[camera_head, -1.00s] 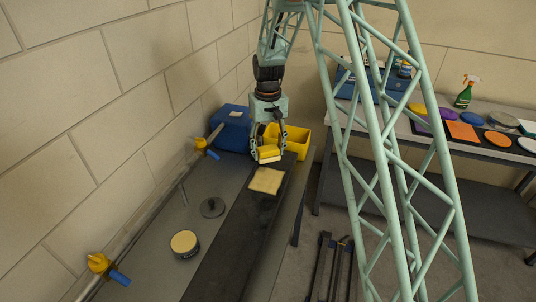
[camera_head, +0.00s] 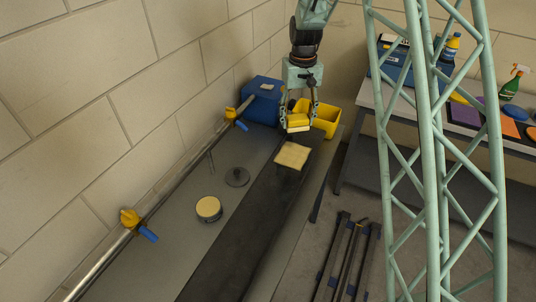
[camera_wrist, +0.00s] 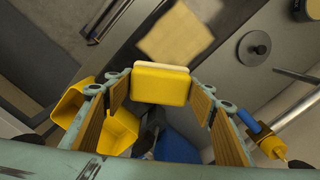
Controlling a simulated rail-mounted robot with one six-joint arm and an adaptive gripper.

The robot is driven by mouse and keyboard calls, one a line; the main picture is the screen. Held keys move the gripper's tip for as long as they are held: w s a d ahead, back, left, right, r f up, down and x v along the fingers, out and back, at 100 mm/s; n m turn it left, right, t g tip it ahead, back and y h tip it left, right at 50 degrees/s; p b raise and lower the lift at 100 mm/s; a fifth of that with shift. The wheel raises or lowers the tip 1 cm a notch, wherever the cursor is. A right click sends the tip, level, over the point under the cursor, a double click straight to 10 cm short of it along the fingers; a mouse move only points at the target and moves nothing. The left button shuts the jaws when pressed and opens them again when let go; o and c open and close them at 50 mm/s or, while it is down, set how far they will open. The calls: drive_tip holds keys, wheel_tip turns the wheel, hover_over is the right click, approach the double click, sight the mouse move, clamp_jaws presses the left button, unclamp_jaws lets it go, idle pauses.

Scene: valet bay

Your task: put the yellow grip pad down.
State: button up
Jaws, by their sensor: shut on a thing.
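My gripper (camera_head: 298,126) is shut on the yellow grip pad (camera_head: 298,121), a small yellow block with a pale face. In the wrist view the pad (camera_wrist: 161,86) sits between the two finger ends, its pale face toward the top of the picture. The gripper is above the far part of a dark strip (camera_head: 245,222) on the grey bench. A pale yellow square cloth (camera_head: 291,156) lies on that strip, just in front of the pad in the head view. The pad appears held apart from the cloth. The gap beneath it is hard to judge.
A yellow bin (camera_head: 327,120) stands close behind and right of my gripper, and a blue box (camera_head: 263,98) behind left. A dark disc with a stem (camera_head: 237,177) and a round yellow-topped tin (camera_head: 208,208) stand left of the strip. A rail with yellow-and-blue fittings (camera_head: 131,219) runs along the wall.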

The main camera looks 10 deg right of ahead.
drive_tip(key=shift+s+f, duration=0.1)
drive_tip(key=shift+f, duration=0.05)
drive_tip(key=s+f+b, duration=0.1)
drive_tip(key=s+b, duration=0.1)
drive_tip(key=b, duration=0.1)
drive_tip(key=shift+f, duration=0.2)
drive_tip(key=shift+m, duration=0.3)
drive_tip(key=s+f+b, duration=0.1)
drive_tip(key=b, duration=0.1)
drive_tip(key=s+f+b, duration=0.1)
drive_tip(key=s+b, duration=0.1)
drive_tip(key=s+f+b, duration=0.1)
drive_tip(key=s+b, duration=0.1)
drive_tip(key=shift+a, duration=0.1)
drive_tip(key=shift+s+f+b, duration=0.35)
drive_tip(key=shift+s+b, duration=0.35)
drive_tip(key=shift+s, duration=0.05)
drive_tip(key=shift+s+a, duration=0.1)
drive_tip(key=shift+s, duration=0.05)
